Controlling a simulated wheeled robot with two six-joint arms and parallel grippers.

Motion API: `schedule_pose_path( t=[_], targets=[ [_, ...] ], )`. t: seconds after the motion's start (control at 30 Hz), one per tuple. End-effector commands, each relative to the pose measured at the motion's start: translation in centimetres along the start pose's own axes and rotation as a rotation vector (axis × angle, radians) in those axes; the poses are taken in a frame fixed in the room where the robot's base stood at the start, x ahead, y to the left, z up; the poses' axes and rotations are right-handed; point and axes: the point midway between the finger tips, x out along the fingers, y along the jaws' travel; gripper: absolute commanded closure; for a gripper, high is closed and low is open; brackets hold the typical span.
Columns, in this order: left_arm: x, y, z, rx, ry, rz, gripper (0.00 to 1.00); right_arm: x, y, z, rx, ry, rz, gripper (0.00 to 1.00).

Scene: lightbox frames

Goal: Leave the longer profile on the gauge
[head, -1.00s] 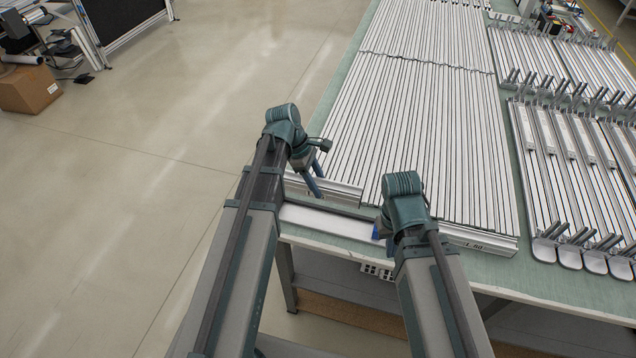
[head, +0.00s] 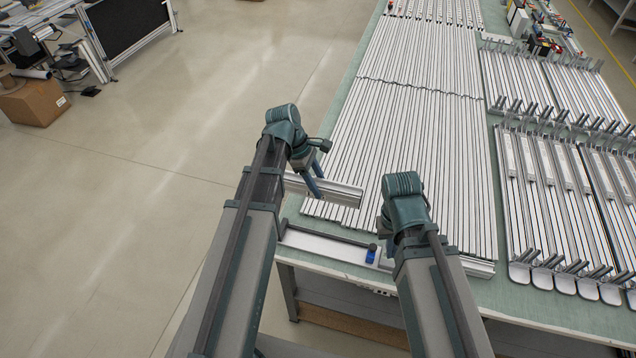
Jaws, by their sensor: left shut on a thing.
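My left gripper (head: 314,182) is shut on a short silver profile (head: 338,193), held in the air near the table's near left corner. The gauge (head: 325,247) seems to be the long pale bar with a dark rail along the table's near edge, with a blue block (head: 372,255) at its right part. The held profile appears above and beyond the gauge, apart from it. My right gripper (head: 384,234) is by the blue block; its fingers are hidden behind its wrist. I cannot make out a second separate profile or compare lengths.
Many long silver bars (head: 420,130) cover the middle of the green table (head: 489,200). Racked parts with upright pins (head: 560,200) fill the right side. A cardboard box (head: 35,102) stands on the floor at left. The floor left of the table is clear.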

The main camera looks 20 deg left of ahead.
Motion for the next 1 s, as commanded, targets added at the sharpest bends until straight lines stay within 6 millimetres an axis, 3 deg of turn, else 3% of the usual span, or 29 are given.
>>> schedule_pose_path(
  t=[0.17,0.37,0.8,1.0],
  targets=[
    [0.9,0.0,-0.3,0.000,0.000,0.000,1.00,0.9,-0.1,-0.1,0.000,0.000,0.000,1.00],
    [3.6,0.0,-1.1,0.000,0.000,0.000,1.00,3.8,-0.3,-0.2,-0.001,0.001,0.001,1.00],
    [14.2,0.1,-4.2,0.001,0.000,0.000,1.00,14.6,-1.3,-0.9,-0.006,0.003,0.002,1.00],
    [17.9,0.1,-5.3,0.001,-0.001,0.000,1.00,18.4,-1.7,-1.2,-0.008,0.003,0.003,1.00]
  ],
)
